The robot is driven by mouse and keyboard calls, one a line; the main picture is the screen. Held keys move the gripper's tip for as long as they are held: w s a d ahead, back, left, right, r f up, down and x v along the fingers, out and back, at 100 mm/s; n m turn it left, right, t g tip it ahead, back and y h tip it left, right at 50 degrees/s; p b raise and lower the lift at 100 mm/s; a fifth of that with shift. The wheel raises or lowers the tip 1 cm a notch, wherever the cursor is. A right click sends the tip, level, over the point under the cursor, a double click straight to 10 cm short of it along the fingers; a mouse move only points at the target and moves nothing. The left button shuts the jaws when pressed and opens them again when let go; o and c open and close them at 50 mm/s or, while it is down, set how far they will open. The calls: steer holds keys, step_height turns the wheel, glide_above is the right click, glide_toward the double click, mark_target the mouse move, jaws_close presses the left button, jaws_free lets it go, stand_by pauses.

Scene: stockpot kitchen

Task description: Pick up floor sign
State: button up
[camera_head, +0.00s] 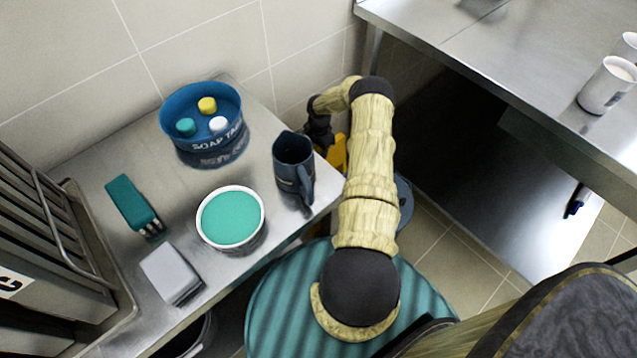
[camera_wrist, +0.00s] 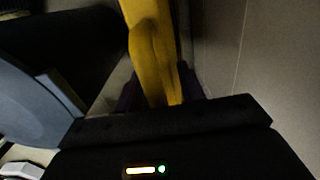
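The yellow floor sign (camera_head: 338,158) shows only as a small patch in the head view, low in the gap between the left counter and my arm, which hides much of it. In the wrist view the yellow sign (camera_wrist: 152,45) runs from the top edge down to my gripper (camera_wrist: 160,95). Dark finger parts show on both sides of the sign's lower end. The view is dim, and whether the fingers press on it cannot be told. In the head view my gripper (camera_head: 318,132) is a dark shape beside the wall, partly hidden.
The left steel counter holds a blue soap tub (camera_head: 200,118), a dark blue jug (camera_head: 293,165) near its edge, a teal-filled bowl (camera_head: 231,218), a teal brush (camera_head: 133,203) and a grey block (camera_head: 171,273). A steel table (camera_head: 480,40) with white cups stands right.

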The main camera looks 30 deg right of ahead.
steer(key=shift+s+d, duration=0.1)
steer(key=shift+d, duration=0.05)
jaws_close()
steer(key=shift+r, duration=0.1)
stand_by(0.9)
